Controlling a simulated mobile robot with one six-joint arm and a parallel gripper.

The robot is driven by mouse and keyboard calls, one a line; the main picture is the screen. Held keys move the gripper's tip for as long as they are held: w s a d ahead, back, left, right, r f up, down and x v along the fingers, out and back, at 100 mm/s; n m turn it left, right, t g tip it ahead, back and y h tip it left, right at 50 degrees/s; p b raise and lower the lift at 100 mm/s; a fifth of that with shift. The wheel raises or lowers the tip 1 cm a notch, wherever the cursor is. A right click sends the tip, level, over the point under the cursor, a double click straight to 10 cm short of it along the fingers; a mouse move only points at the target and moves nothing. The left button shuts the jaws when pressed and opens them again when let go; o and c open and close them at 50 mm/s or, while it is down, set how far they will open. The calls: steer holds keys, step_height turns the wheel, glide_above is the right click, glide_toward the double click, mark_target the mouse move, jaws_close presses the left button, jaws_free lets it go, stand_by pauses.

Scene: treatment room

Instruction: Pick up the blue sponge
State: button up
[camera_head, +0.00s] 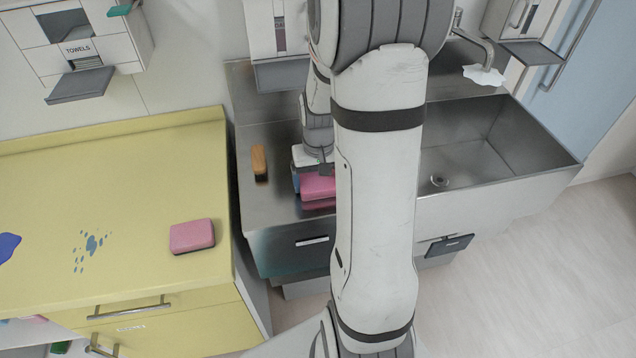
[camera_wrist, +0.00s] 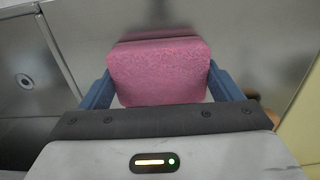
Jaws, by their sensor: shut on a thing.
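No blue sponge shows in either view. My gripper (camera_head: 312,178) is over the steel counter, left of the sink, partly behind my own arm. It is shut on a pink sponge (camera_head: 319,187). In the wrist view the pink sponge (camera_wrist: 160,72) sits between the two blue fingers, one against each side. A darker pink patch lies below it on the steel, probably its reflection or lower side. I cannot tell whether the sponge touches the counter. A second pink sponge (camera_head: 192,236) lies on the yellow counter at the left.
A wooden-backed brush-like object (camera_head: 259,161) lies on the steel counter (camera_head: 262,205), left of my gripper. The empty sink basin (camera_head: 470,165) is to the right. The yellow counter (camera_head: 130,190) has a flat blue patch (camera_head: 8,246) and blue spots (camera_head: 93,243). Dispensers hang behind.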

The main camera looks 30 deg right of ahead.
mark_target(319, 180)
steer(key=shift+r, duration=0.1)
step_height(319, 180, up, 10)
stand_by(0.4)
